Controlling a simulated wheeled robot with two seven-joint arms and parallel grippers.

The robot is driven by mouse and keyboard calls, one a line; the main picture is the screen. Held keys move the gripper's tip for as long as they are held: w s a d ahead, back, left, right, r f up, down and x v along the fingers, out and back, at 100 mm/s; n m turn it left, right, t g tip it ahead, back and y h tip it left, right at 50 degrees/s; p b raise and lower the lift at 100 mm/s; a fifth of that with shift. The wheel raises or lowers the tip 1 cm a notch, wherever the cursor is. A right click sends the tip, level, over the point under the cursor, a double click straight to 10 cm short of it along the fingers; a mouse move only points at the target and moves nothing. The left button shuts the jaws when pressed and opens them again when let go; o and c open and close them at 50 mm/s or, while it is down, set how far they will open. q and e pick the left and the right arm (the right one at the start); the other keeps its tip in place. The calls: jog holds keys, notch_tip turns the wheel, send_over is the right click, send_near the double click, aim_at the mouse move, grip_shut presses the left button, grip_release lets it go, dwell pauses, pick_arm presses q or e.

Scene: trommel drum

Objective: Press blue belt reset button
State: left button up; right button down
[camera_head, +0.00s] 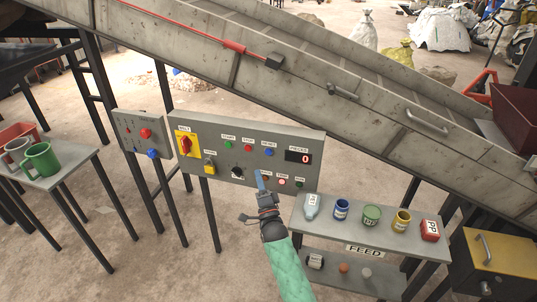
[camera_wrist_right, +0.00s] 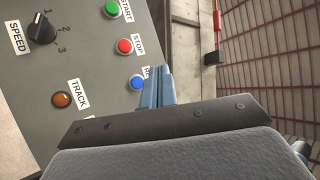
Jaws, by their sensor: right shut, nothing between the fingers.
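The blue button (camera_head: 268,152) labelled RESET is on the grey control panel (camera_head: 212,133), right of the red STOP button (camera_head: 248,148) and green START button (camera_head: 229,144). My right gripper (camera_head: 259,174) is shut and empty, its blue fingers in front of the panel, just below the blue button in the head view. In the right wrist view, the blue button (camera_wrist_right: 137,82) is just left of the shut fingers (camera_wrist_right: 158,85), which partly cover its label. Contact with the panel cannot be told. My left gripper is out of view.
A smaller grey box (camera_head: 130,127) at the left has another blue button (camera_head: 153,153). A speed knob (camera_wrist_right: 42,29) and amber TRACK lamp (camera_wrist_right: 62,100) are on the panel. A FEED shelf (camera_head: 330,226) with several containers stands at lower right. The conveyor (camera_head: 300,60) slopes behind.

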aim_at(268, 152)
jog(key=shift+s+r+m, duration=0.2)
jog(key=shift+m, duration=0.4)
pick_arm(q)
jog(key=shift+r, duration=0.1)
pick_arm(e)
jog(key=shift+w+d, duration=0.1)
jog(key=shift+w, duration=0.1)
